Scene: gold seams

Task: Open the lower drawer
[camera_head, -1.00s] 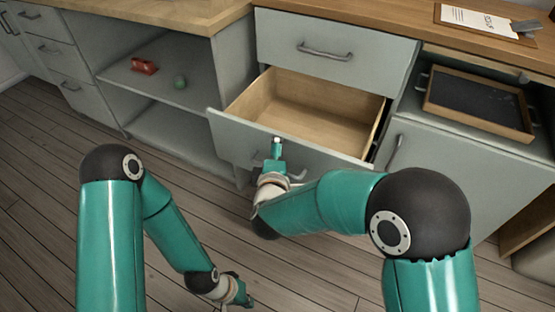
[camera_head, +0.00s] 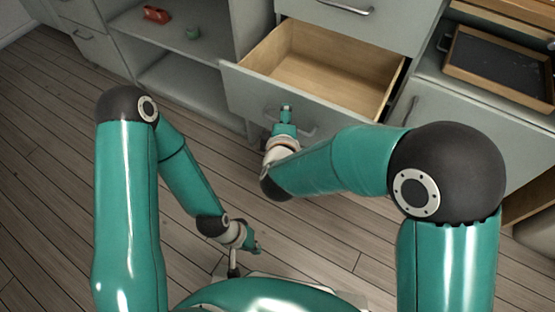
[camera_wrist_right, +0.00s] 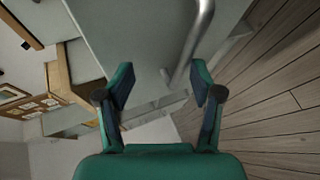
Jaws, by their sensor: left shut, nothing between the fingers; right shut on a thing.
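The lower drawer (camera_head: 300,106) stands well open below a closed upper drawer, its wooden inside (camera_head: 325,68) empty. My right gripper (camera_head: 286,113) is at the drawer's front, shut on its bar handle (camera_head: 308,131); the forearm and hand cover part of the front. In the right wrist view the handle (camera_wrist_right: 196,38) passes close by the fingertips (camera_wrist_right: 162,74). My left gripper (camera_head: 254,248) hangs low above the floor, left of the right arm; it is shut and empty.
An open shelf unit (camera_head: 185,85) at the left holds a red object (camera_head: 156,15) and a small green object (camera_head: 193,33). A dark wood-rimmed tray (camera_head: 460,72) lies at the right. The wooden floor (camera_head: 60,150) at the left is clear.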

